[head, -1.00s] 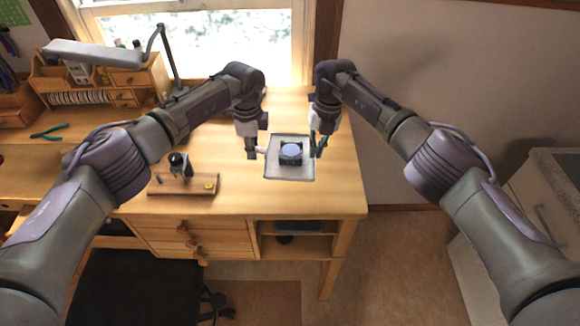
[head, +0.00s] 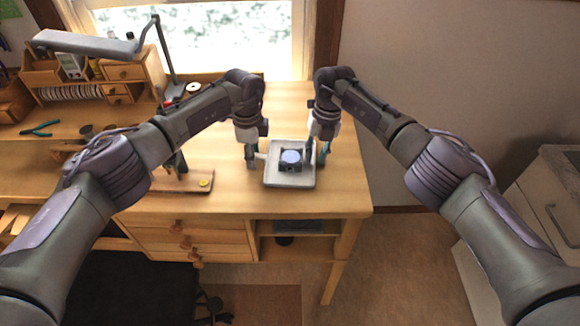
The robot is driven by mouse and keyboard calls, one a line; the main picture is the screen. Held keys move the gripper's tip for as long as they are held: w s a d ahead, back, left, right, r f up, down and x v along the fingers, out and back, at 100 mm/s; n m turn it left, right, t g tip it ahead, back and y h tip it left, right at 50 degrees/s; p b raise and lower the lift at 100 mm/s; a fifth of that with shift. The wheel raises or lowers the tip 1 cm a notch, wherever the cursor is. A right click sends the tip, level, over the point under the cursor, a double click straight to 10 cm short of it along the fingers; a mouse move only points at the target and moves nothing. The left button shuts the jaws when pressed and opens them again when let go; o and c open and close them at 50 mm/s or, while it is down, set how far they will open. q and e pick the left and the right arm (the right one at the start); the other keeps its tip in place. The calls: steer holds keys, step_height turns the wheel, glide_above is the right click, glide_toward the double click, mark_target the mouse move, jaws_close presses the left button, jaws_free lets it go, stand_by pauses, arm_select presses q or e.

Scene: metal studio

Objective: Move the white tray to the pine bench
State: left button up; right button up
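The white tray (head: 289,183) is at the right part of the pine bench (head: 230,195), near its front edge.
A small wooden stand (head: 195,184) is left of the tray, partly behind my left arm. A grey desk lamp (head: 90,43), organiser and pliers (head: 42,129) are at the far left. A dark stool (head: 125,290) is in front. Bare wood lies right of the tray.

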arm_select(q)
steer(key=shift+s, duration=0.1)
arm_select(e)
steer(key=shift+s, duration=0.1)
arm_select(q)
steer(key=shift+r, duration=0.55)
step_height(320, 180, up, 11)
arm_select(e)
step_height(320, 180, up, 12)
steer(key=w+d, duration=0.1)
steer(key=shift+w+d, duration=0.2)
steer(key=shift+d, duration=0.15)
steer(key=shift+f, duration=0.15)
